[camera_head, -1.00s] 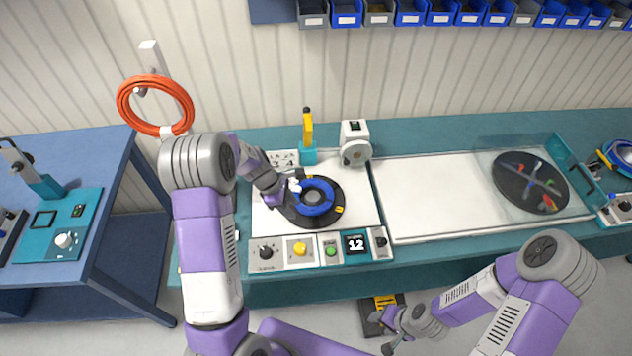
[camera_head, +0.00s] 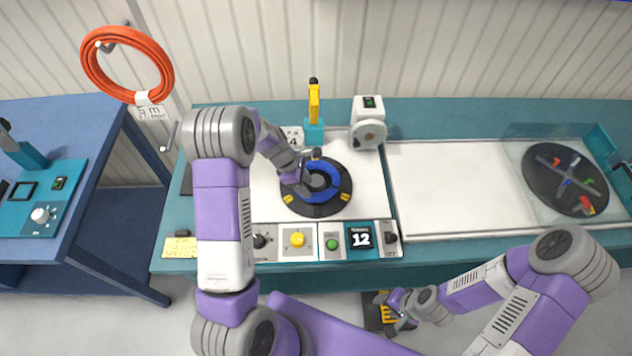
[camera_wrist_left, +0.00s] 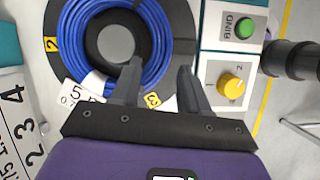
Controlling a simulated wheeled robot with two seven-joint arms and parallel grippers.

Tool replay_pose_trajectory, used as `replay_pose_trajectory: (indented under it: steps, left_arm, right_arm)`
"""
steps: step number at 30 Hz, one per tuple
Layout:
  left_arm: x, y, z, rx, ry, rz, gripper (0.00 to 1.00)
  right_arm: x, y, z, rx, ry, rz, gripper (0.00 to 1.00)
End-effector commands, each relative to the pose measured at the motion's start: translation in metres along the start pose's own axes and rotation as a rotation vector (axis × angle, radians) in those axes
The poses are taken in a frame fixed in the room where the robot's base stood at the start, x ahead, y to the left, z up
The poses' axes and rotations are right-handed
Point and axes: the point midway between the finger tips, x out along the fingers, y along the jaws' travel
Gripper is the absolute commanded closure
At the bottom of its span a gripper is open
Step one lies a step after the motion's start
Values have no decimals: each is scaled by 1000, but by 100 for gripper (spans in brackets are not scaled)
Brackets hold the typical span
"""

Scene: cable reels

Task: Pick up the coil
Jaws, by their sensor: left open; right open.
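A blue coil (camera_head: 324,193) lies around the grey hub of a black round plate on the bench. It also shows in the left wrist view (camera_wrist_left: 85,78), with a white tag at its lower side. My left gripper (camera_head: 306,172) is above the coil. In the left wrist view my left gripper (camera_wrist_left: 160,72) is open, with one finger over the coil near the hub and the other beyond its outer edge. Nothing is between the fingers except coil strands seen below; contact cannot be told. My right gripper (camera_head: 396,314) is open and empty, low in front of the bench.
An orange coil (camera_head: 97,70) hangs on a wall hook at left. A control panel (camera_head: 300,240) with buttons runs along the plate's front. A yellow-topped post (camera_head: 314,105) and a white device (camera_head: 369,125) stand behind. A dark disc (camera_head: 565,178) with coloured pieces lies at right.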

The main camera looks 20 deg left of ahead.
Motion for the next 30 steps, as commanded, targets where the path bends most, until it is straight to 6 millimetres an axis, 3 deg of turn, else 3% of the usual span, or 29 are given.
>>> replay_pose_trajectory:
  steps: [10, 20, 29, 30]
  left_arm:
    - [48, -4, 0, 0, 0, -3, 55]
    - [56, -3, 0, 1, 0, 1, 55]
    - [55, -3, 0, 0, 0, 1, 100]
    - [55, -3, 0, 0, 0, 1, 100]
  right_arm:
    - [3, 1, 0, 0, 0, 0, 46]
    - [3, 1, 0, 0, 0, 0, 46]
    - [3, 1, 0, 0, 0, 0, 46]
    - [3, 1, 0, 0, 0, 0, 46]
